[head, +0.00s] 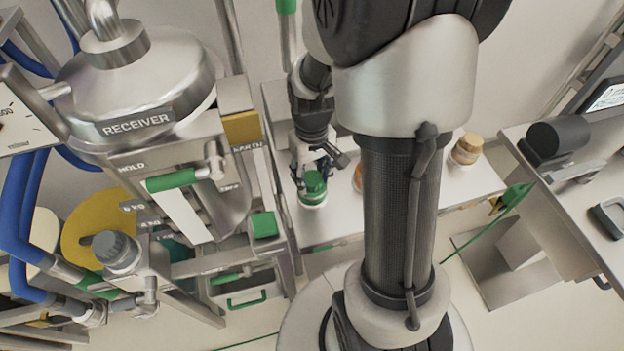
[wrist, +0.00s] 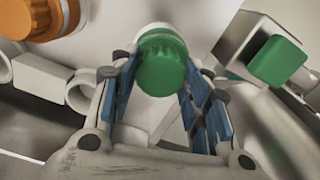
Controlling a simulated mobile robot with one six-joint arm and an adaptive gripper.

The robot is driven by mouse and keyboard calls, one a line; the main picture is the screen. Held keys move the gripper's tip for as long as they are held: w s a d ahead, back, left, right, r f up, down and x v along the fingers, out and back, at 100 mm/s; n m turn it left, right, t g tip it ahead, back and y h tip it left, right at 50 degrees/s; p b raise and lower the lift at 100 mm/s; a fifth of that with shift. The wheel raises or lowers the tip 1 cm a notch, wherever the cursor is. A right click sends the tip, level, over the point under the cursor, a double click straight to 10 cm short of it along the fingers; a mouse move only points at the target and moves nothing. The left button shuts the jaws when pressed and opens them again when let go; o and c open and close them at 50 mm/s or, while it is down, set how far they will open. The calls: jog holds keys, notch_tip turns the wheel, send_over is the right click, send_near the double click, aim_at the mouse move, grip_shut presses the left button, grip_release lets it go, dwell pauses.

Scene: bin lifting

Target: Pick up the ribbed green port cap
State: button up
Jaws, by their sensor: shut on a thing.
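The ribbed green port cap (head: 313,186) is at the left part of the white bench top in the head view, with a pale base or rim under it. It also shows in the wrist view (wrist: 161,66), between the blue-padded fingers. My gripper (wrist: 162,88) is shut on the cap, one finger on each side of it. In the head view my gripper (head: 315,172) comes down over the cap from behind. Whether the cap's base touches the bench cannot be told.
An orange cap (wrist: 42,14) stands nearby on the bench, partly hidden by my arm in the head view. A tan-topped jar (head: 467,149) stands farther right. A steel frame with a green block (head: 264,225) and the receiver vessel (head: 140,80) stand close on the left.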

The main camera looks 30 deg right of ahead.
aim_at(312, 177)
jog(key=shift+r, duration=0.1)
notch_tip(312, 177, up, 20)
jog(key=p, duration=0.7)
